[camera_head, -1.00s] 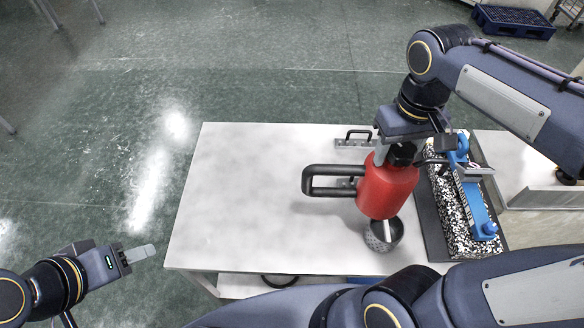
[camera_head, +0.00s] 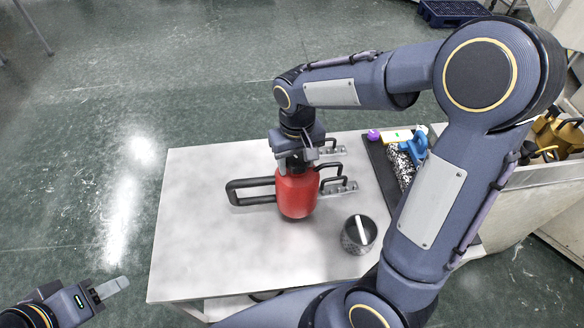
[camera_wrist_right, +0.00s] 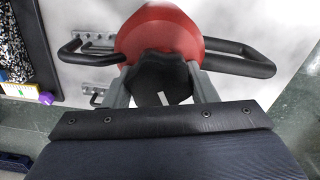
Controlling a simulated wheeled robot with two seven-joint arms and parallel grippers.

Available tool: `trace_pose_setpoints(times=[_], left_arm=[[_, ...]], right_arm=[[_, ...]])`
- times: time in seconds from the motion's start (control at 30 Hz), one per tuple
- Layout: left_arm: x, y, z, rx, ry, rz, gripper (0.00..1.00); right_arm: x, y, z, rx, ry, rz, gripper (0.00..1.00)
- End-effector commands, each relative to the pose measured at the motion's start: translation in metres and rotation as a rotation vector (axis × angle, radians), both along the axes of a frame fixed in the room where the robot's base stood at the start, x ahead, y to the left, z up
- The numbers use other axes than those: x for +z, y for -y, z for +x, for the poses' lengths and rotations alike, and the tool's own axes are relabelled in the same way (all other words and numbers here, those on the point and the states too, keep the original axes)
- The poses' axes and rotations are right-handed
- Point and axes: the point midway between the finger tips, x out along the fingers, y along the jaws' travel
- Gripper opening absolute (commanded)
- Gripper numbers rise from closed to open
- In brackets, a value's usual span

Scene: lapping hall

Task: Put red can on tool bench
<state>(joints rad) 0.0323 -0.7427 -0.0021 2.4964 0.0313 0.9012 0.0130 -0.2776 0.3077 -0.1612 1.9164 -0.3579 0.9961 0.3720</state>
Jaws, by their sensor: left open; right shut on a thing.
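The red can (camera_head: 297,195) has a black cap and a long black handle or spout on each side. It is over the white bench top (camera_head: 200,200), near its middle; I cannot tell whether its base touches the surface. My right gripper (camera_head: 296,163) is shut on the can's top from above. The right wrist view shows both fingers at the black cap (camera_wrist_right: 160,75) with the red body (camera_wrist_right: 160,32) beyond. My left gripper (camera_head: 108,288) is open and empty, off the bench's front left corner.
A dark cup with a white stick (camera_head: 358,235) stands right of the can. Metal brackets with black handles (camera_head: 345,188) are beside it. A dark tray (camera_head: 378,165) with a speckled block and blue tool is at the right. The bench's left side is clear.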

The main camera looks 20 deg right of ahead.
Motion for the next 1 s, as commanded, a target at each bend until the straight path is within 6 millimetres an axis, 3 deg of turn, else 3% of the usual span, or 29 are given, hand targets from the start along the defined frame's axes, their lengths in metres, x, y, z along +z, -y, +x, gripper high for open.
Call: trace_pose_setpoints(times=[0.17, 0.43, 0.87, 0.9, 1.0], left_arm=[[0.002, 0.000, 0.000, 0.000, 0.000, 0.000, 0.47], [0.004, 0.000, 0.000, 0.000, 0.000, 0.000, 0.47], [-0.001, 0.000, 0.000, 0.000, 0.000, 0.000, 0.47], [0.000, 0.000, 0.000, 0.000, 0.000, 0.000, 0.47], [0.000, 0.000, 0.000, 0.000, 0.000, 0.000, 0.47]], right_arm=[[-0.009, -0.005, 0.007, -0.001, 0.001, 0.000, 0.00], [-0.040, -0.007, 0.008, 0.000, 0.000, -0.001, 0.00], [-0.047, -0.007, 0.009, -0.001, 0.003, 0.001, 0.00], [-0.047, -0.007, 0.008, -0.001, 0.001, 0.000, 0.54], [-0.047, -0.007, 0.008, -0.001, 0.001, 0.000, 0.68]])
